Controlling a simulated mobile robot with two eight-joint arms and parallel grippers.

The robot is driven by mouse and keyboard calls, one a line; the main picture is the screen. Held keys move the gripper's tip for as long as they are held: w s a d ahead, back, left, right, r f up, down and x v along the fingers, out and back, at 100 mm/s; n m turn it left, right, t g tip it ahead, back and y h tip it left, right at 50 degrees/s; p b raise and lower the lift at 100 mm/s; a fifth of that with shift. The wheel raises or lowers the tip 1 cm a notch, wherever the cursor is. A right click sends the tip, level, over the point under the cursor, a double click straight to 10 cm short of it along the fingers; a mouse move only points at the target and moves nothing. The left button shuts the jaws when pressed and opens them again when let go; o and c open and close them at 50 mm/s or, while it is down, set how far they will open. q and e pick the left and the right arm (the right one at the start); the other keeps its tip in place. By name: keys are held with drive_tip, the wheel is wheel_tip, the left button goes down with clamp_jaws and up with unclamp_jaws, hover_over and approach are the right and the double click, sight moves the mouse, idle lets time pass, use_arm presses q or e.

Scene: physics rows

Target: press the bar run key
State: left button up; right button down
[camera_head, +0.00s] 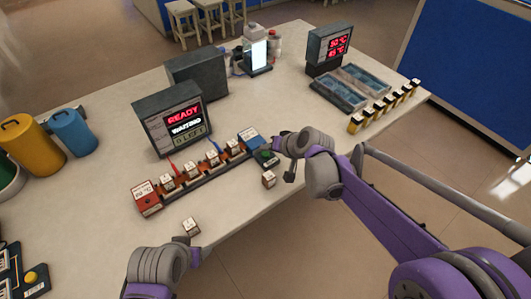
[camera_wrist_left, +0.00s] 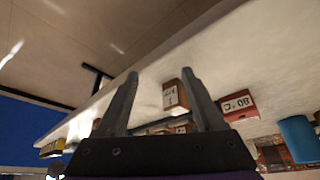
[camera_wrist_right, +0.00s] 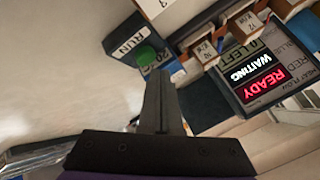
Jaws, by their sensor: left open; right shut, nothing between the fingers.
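The run key is a dark box with a green button (camera_head: 266,157) at the right end of the bar. In the right wrist view its face reads RUN and the green button (camera_wrist_right: 147,57) is clear. My right gripper (camera_head: 290,176) is shut and empty, just right of the key; its closed fingertips (camera_wrist_right: 158,72) appear close to the button, contact not clear. The bar (camera_head: 208,177) has a red block (camera_head: 146,198) at its left end, a blue block (camera_head: 249,137) at its right, and several white-labelled cubes along it. My left gripper (camera_wrist_left: 158,82) is open, with a loose cube (camera_wrist_left: 175,96) visible beyond its fingers.
Loose cubes lie in front of the bar, one (camera_head: 268,179) near the key and one (camera_head: 191,226) near my left arm. A display (camera_head: 175,118) behind the bar reads READY and WAITING. Blue trays (camera_head: 352,88) and a row of small bottles (camera_head: 383,107) stand at the right.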

sight(267, 156)
drive_tip(key=shift+f, duration=0.1)
use_arm(q)
drive_tip(key=shift+f+b, duration=0.3)
use_arm(e)
drive_tip(key=shift+f, duration=0.35)
use_arm(q)
drive_tip(key=shift+f, duration=0.3)
use_arm(e)
drive_tip(key=shift+f, duration=0.45)
drive_tip(key=shift+r, duration=0.1)
idle(0.4)
use_arm(q)
drive_tip(key=shift+r+p, duration=0.4)
drive_tip(key=shift+r, duration=0.3)
use_arm(e)
drive_tip(key=shift+r, duration=0.75)
use_arm(q)
drive_tip(key=shift+w+r+p, duration=0.2)
drive_tip(key=shift+r+p, duration=0.7)
drive_tip(key=shift+r, duration=0.1)
drive_tip(key=shift+w+r+p, duration=0.15)
drive_tip(key=shift+r+p, duration=0.75)
drive_tip(key=shift+r, duration=0.05)
use_arm(e)
drive_tip(key=shift+r, duration=2.6)
use_arm(q)
drive_tip(key=shift+f, duration=0.1)
